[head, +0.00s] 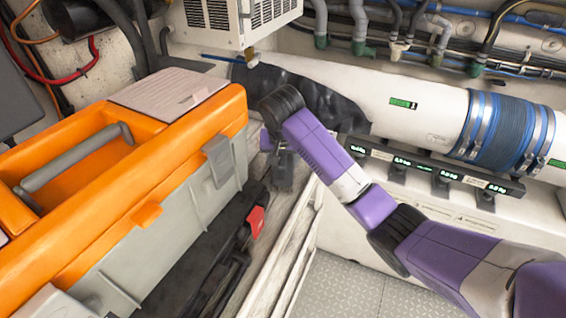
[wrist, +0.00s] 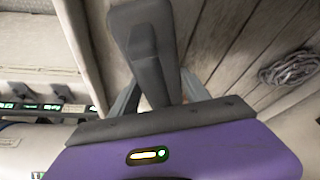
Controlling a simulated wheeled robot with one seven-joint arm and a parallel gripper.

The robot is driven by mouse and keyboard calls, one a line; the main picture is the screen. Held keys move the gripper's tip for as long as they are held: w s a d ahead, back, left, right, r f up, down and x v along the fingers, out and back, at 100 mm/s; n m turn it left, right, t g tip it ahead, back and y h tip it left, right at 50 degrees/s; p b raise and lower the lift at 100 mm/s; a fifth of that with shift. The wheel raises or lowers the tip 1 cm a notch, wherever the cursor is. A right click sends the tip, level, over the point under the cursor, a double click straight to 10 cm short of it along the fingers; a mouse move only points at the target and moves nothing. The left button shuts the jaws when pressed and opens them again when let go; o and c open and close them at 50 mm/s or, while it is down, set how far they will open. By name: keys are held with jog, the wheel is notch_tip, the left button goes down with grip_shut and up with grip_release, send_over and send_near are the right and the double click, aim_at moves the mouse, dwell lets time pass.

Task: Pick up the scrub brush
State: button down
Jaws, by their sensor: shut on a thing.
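In the wrist view, my gripper (wrist: 160,86) is shut on a dark grey object, which I take to be the scrub brush (wrist: 145,38). It stands out between the two grey fingers, with a wider block at its far end, above the plank surface. Any bristles cannot be made out. In the head view, my purple arm reaches left to behind the toolbox. A dark block (head: 283,170) shows beneath the arm's end there and seems to be the same brush. The fingers are largely hidden in that view.
An orange and grey toolbox (head: 197,215) stands close on the left, with a black item with a red part (head: 256,222) beside it. A white pipe with a blue hose (head: 487,126) and a labelled rack (head: 440,172) run behind. A rope coil (wrist: 290,68) lies on the planks.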

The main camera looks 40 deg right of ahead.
jog(key=shift+r, duration=0.1)
notch_tip(320, 180, up, 10)
jog(key=shift+f, duration=0.1)
notch_tip(320, 180, up, 10)
jog(key=p, duration=0.9)
